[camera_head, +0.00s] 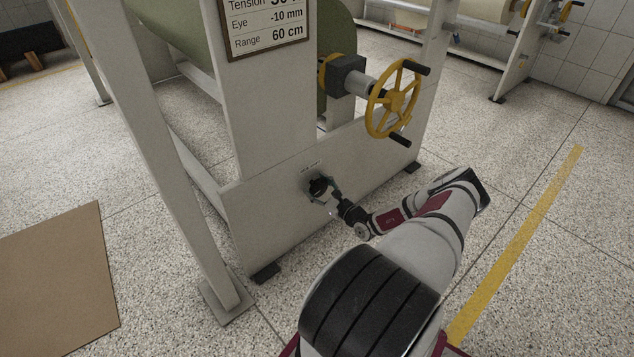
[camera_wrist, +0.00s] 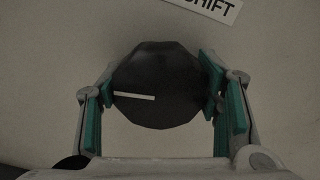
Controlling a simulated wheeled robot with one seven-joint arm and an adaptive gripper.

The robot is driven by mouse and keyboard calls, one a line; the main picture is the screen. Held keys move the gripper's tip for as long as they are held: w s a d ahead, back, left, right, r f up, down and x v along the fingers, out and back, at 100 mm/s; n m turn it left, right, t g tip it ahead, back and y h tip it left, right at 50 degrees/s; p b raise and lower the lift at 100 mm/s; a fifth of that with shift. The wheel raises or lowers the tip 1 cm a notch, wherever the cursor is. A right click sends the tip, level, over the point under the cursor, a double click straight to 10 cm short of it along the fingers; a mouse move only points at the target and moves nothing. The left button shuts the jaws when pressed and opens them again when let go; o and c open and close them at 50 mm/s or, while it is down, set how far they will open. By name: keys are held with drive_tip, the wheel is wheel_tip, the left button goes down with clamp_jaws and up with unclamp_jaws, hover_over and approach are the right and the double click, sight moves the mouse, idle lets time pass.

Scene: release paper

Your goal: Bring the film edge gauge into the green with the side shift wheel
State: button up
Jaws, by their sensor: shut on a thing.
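The side shift wheel is a small black faceted knob (camera_wrist: 158,75) with a white pointer line aimed to the left in the wrist view. In the head view the knob (camera_head: 318,186) sits low on the pale machine frame. My gripper (camera_wrist: 160,92) has its green-padded fingers on the left and right sides of the knob and is shut on it. In the head view my gripper (camera_head: 326,192) reaches the frame from the right. A label (camera_wrist: 212,8) ending in "SHIFT" is partly cut off above the knob. The film edge gauge is not identifiable in either view.
A yellow handwheel (camera_head: 394,98) with black handles sticks out above and right of my arm. A brown sheet (camera_head: 52,275) lies on the floor at left. Speckled floor is open at right beside a yellow line (camera_head: 520,240).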

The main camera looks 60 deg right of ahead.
drive_tip(key=shift+n+p, duration=0.55)
drive_tip(key=shift+n, duration=0.15)
drive_tip(key=o, duration=1.2)
drive_tip(key=v, duration=1.2)
drive_tip(key=shift+a, duration=0.1)
